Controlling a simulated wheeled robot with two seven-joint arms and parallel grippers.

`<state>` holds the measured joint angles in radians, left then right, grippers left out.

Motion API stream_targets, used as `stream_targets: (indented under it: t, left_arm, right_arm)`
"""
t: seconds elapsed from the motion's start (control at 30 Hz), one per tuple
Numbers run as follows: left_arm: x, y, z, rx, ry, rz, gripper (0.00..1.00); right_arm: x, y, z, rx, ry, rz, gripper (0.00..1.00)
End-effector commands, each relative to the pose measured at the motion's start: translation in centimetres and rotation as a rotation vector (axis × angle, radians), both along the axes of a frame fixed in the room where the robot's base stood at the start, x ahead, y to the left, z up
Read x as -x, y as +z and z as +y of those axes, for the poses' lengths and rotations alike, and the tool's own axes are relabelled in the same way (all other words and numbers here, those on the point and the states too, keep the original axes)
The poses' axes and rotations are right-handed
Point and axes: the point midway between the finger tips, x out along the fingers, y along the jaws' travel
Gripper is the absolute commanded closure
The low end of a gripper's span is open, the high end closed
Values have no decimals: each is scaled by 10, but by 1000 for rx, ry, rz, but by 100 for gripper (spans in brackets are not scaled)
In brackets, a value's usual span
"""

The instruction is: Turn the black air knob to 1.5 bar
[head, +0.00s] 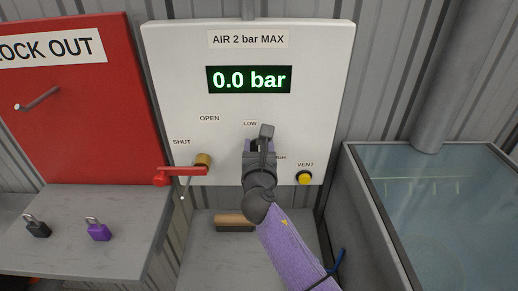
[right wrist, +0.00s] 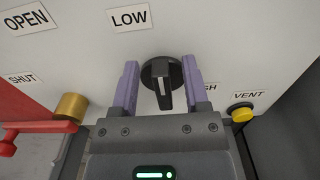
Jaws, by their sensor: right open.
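The black air knob (right wrist: 160,78) is on the white panel (head: 325,110) under the LOW label, and its pointer bar runs nearly upright in the right wrist view. In the head view my right gripper (head: 262,145) hides the knob. In the right wrist view my open right gripper (right wrist: 160,88) has one purple finger on each side of the knob, and a gap shows beside each finger. The green display (head: 249,79) reads 0.0 bar. My left gripper is not in view.
A red valve lever (head: 185,170) on a brass stem is left of the knob, near SHUT. A yellow VENT button (head: 303,178) is to the right. A brush (head: 234,222) lies below. Padlocks, one black (head: 36,226) and one purple (head: 98,229), lie on the left shelf.

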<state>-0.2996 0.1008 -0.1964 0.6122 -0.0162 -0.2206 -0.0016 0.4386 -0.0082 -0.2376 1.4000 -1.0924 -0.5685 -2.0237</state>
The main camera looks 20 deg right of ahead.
Motion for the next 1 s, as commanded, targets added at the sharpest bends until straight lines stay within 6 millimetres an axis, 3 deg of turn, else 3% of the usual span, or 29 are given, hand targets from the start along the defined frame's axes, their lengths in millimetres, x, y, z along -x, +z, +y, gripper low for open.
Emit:
stream_targets:
  t: [0.23,0.5,1.0]
  left_arm:
    - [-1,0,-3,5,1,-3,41]
    - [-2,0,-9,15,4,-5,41]
    - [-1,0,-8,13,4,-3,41]
  right_arm:
    - [-1,0,0,-1,0,0,41]
    - [-1,0,0,-1,0,1,98]
    - [0,0,-2,-55,0,-15,100]
